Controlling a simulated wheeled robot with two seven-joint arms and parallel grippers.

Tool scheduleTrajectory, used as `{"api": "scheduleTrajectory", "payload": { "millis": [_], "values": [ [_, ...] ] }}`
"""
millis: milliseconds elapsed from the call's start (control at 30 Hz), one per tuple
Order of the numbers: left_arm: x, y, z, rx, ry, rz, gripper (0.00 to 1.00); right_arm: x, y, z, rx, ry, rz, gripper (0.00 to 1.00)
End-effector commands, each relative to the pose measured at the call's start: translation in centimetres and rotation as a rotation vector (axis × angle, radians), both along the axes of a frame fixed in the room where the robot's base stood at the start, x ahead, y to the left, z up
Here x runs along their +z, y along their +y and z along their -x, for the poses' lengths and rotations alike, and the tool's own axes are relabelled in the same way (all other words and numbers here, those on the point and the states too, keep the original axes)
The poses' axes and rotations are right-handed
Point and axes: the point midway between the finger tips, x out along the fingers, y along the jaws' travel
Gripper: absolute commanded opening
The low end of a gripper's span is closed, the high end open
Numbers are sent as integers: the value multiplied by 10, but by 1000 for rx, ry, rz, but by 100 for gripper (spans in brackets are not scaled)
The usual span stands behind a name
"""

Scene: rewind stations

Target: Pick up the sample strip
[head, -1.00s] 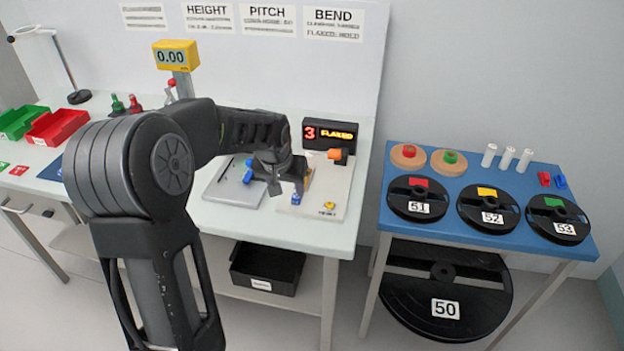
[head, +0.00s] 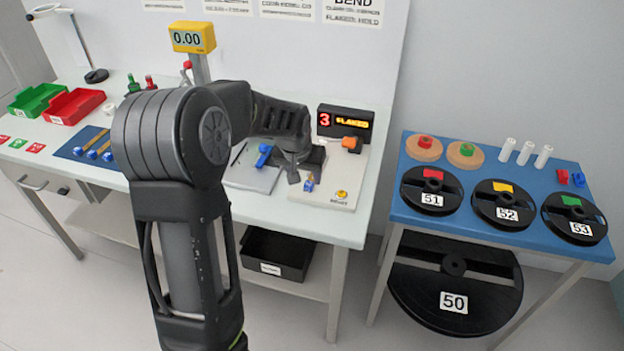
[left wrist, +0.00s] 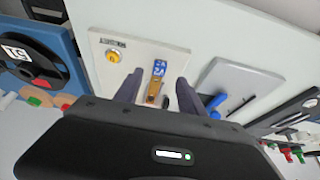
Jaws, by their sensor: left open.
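The sample strip (left wrist: 154,90) lies on the pale plate of the bend station (left wrist: 112,85), a copper-brown strip with a blue labelled end. In the head view its blue end (head: 309,184) shows just beside my left fingertips, with the rest largely hidden by the gripper. My left gripper (left wrist: 158,92) is open, with one finger on each side of the strip in the left wrist view; I cannot tell whether they touch it. It also shows in the head view (head: 298,176) over the plate. My right gripper is not in view.
A grey plate with a blue lever (head: 263,155) stands to the left. Several similar strips lie on a blue mat (head: 72,150). A blue side table (head: 405,207) holds black reels.

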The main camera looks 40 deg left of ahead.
Motion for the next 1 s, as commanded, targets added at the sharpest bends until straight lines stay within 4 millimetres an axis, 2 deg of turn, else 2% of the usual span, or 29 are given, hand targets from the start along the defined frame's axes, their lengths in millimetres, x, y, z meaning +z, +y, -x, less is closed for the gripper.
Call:
{"api": "scheduleTrajectory", "payload": {
  "millis": [167, 400, 500, 1000],
  "values": [
    [-8, 1, -4, 0, 3, 0, 47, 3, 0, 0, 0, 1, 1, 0],
    [-39, 6, -18, 1, 3, -1, 47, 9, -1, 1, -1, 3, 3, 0],
    [-45, 7, -22, 2, 1, 0, 47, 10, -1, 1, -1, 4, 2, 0],
    [-47, 7, -22, 1, 0, 0, 47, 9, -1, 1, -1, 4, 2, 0]
  ]
}}
